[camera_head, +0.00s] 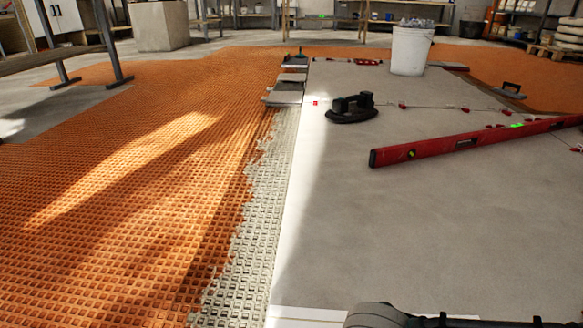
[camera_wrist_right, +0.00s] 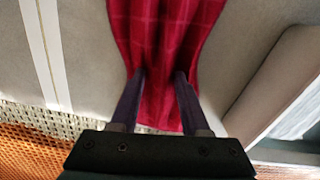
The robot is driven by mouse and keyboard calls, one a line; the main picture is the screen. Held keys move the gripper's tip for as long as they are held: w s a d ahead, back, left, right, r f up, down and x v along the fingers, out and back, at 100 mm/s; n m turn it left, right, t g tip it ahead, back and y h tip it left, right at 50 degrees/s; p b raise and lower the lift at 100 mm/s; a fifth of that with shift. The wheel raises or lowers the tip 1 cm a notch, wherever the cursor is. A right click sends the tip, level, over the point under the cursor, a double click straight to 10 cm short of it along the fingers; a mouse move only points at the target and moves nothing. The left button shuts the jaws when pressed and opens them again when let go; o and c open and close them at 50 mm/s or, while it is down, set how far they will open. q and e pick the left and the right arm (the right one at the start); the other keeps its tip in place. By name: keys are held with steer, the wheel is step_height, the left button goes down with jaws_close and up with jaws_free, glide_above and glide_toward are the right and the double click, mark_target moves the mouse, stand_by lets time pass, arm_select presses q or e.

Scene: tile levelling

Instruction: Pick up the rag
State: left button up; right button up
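The rag is a red checked cloth (camera_wrist_right: 163,35) that fills the upper middle of the right wrist view. It is wide at the top and narrows toward my right gripper (camera_wrist_right: 161,76). The two dark fingers stand apart, with red cloth showing in the gap between them. I cannot tell whether the fingertips touch it. The rag does not show in the head view, where only a dark part of my right arm appears at the bottom edge. My left gripper is in neither view.
A red spirit level (camera_head: 440,148) lies across the large grey tiles (camera_head: 400,220). A black suction lifter (camera_head: 352,108) and a white bucket (camera_head: 411,50) stand farther back. Orange matting (camera_head: 110,190) covers the left floor. A pale-edged object (camera_wrist_right: 290,95) is beside the rag at right.

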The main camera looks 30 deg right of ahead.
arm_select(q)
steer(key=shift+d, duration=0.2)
arm_select(e)
jaws_close()
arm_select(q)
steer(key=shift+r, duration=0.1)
